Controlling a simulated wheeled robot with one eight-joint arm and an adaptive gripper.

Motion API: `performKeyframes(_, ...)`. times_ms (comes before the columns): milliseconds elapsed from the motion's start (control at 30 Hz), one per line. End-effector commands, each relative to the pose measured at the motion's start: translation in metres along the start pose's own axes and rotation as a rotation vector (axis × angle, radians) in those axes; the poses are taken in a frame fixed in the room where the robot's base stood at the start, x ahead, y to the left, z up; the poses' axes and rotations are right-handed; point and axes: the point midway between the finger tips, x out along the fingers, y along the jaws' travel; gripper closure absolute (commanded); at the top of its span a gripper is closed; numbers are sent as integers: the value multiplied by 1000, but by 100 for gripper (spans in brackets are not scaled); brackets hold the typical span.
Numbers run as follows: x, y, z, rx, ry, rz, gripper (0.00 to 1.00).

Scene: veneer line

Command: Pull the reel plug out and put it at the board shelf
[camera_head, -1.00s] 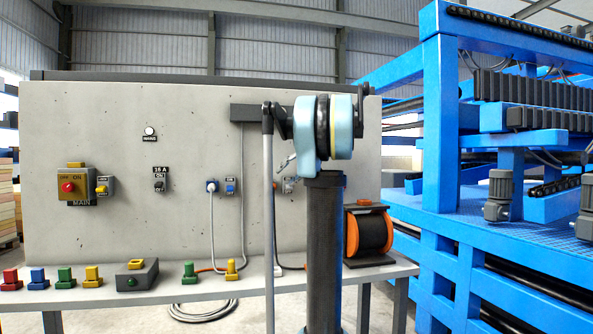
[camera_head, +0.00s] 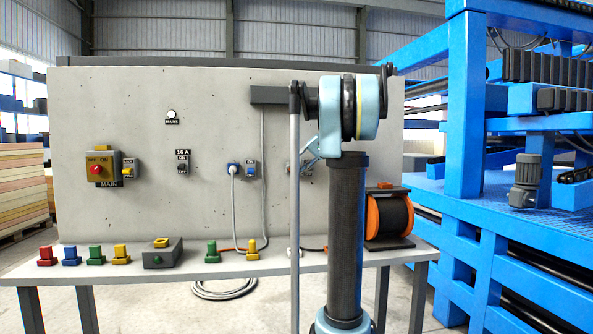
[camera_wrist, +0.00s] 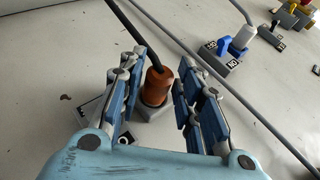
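The reel plug (camera_wrist: 155,85) is orange-brown with a black cable and sits upright in a grey socket (camera_wrist: 152,112) on the board in the wrist view. My gripper (camera_wrist: 162,75) is open, with one finger on each side of the plug and a gap visible on both sides. In the head view my gripper (camera_head: 308,160) is close to the board (camera_head: 215,190), and my arm hides the plug. The board shelf (camera_head: 215,268) runs along the foot of the board. The orange cable reel (camera_head: 372,218) with black cable stands at its right end.
Grey cables (camera_wrist: 200,65) cross the board beside my fingers. Several coloured plugs (camera_head: 96,255) and a grey box (camera_head: 163,255) stand on the shelf. A blue machine frame (camera_head: 465,120) is at right.

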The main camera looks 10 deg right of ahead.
Motion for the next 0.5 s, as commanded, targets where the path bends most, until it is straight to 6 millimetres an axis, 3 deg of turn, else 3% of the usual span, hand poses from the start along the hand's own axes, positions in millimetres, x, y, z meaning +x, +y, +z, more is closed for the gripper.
performKeyframes(33, 0, 0, 0, 0, 0, 0, 88)
performKeyframes(100, 0, 0, 0, 0, 0, 0, 100)
performKeyframes(500, -3, 0, 5, 1, 1, 0, 100)
